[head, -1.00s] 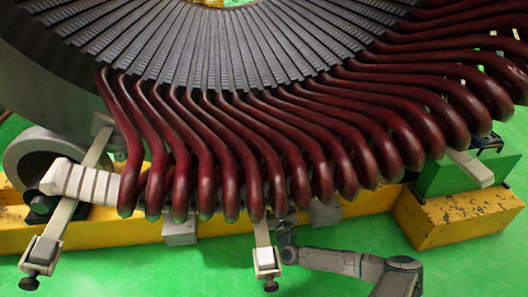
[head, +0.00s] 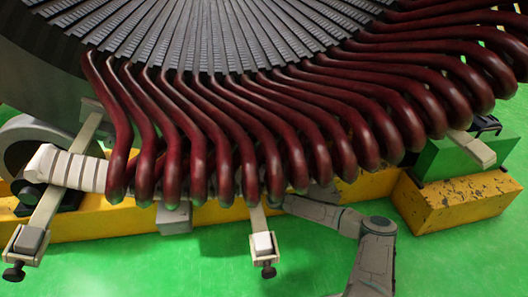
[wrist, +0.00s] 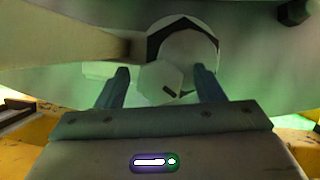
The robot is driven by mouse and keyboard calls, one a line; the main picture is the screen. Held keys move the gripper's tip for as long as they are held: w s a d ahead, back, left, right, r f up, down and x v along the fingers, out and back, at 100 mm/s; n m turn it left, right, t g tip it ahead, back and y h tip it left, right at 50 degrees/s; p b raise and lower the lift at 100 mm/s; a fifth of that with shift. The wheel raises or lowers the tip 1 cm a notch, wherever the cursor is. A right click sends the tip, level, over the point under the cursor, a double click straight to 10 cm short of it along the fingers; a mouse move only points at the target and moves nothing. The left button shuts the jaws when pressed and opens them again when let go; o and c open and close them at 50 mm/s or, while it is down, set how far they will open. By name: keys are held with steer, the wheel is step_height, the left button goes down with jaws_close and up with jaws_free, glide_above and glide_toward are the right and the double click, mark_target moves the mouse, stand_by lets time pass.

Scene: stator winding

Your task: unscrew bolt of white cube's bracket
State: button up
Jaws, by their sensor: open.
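In the head view the white cube (head: 262,244) sits on the lower end of a pale bracket (head: 258,220) that hangs below the red coils. A black bolt (head: 268,271) sticks out under that end. My gripper is hidden there behind the coils; only my arm shows, right of the bracket. In the wrist view my gripper (wrist: 163,78) is open, with one dark finger on each side of a pale six-sided head (wrist: 160,82). A larger round pale part (wrist: 187,48) with a dark rim is behind it. Finger contact with the head cannot be told.
A second bracket with a grey cube (head: 30,240) and black bolt (head: 14,272) is at the left. Dark red coils (head: 240,150) hang close above my arm. Yellow beams (head: 455,205) stand behind. The green floor (head: 180,270) in front is clear.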

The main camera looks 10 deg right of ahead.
steer(key=shift+w, duration=0.15)
steer(key=c, duration=1)
steer(key=shift+o, duration=0.2)
steer(key=shift+n, duration=0.4)
steer(key=shift+n+g+y, duration=0.5)
steer(key=shift+n+y, duration=0.45)
steer(key=shift+n, duration=0.95)
steer(key=shift+n+g+y, duration=0.5)
steer(key=shift+n+y, duration=0.45)
steer(key=shift+n, duration=0.95)
steer(key=o, duration=1)
steer(key=shift+c, duration=0.2)
